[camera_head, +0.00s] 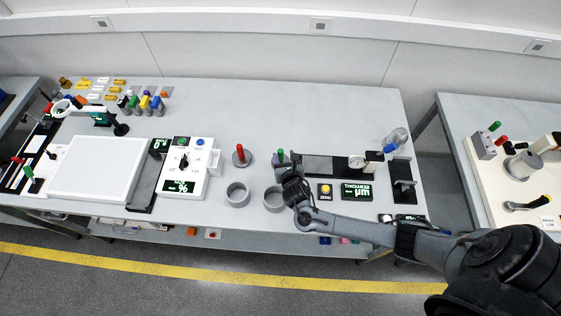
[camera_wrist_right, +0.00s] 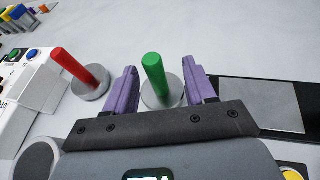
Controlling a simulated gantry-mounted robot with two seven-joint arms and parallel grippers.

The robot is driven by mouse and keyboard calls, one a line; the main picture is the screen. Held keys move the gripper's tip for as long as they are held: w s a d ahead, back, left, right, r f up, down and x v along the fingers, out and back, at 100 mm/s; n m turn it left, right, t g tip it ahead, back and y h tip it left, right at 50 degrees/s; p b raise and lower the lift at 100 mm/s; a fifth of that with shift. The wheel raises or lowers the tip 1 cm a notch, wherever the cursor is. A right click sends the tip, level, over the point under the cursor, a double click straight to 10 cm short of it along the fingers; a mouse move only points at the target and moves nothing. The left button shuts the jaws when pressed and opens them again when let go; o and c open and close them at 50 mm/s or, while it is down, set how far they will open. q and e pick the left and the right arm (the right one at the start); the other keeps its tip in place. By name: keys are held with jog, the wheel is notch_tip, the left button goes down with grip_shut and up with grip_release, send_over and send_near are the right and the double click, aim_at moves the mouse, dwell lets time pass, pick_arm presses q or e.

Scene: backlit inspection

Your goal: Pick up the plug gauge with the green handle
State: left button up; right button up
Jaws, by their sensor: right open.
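The plug gauge with the green handle (camera_head: 280,156) stands upright on the bench, its handle on a round grey metal base. In the right wrist view the green handle (camera_wrist_right: 154,74) rises between the two purple fingers of my right gripper (camera_wrist_right: 162,72). The fingers are open, one on each side, with visible gaps to the handle. In the head view my right gripper (camera_head: 289,168) is right beside the gauge and partly covers its base. My left gripper is not in view.
A red-handled plug gauge (camera_head: 240,155) stands just left; it also shows in the right wrist view (camera_wrist_right: 75,70). Two grey rings (camera_head: 237,194) (camera_head: 273,198) lie in front. A thickness gauge stand (camera_head: 325,167) is to the right. The bench behind is clear.

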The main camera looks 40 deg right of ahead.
aim_at(280, 150)
jog(key=x, duration=0.4)
jog(key=shift+w+a+f+b, duration=0.1)
jog(key=shift+w+a+b, duration=0.15)
jog(key=shift+a+b, duration=0.05)
jog(key=shift+w+d+f, duration=0.25)
jog(key=shift+w+d, duration=0.05)
jog(key=shift+w, duration=0.2)
grip_shut()
jog(key=shift+r, duration=0.1)
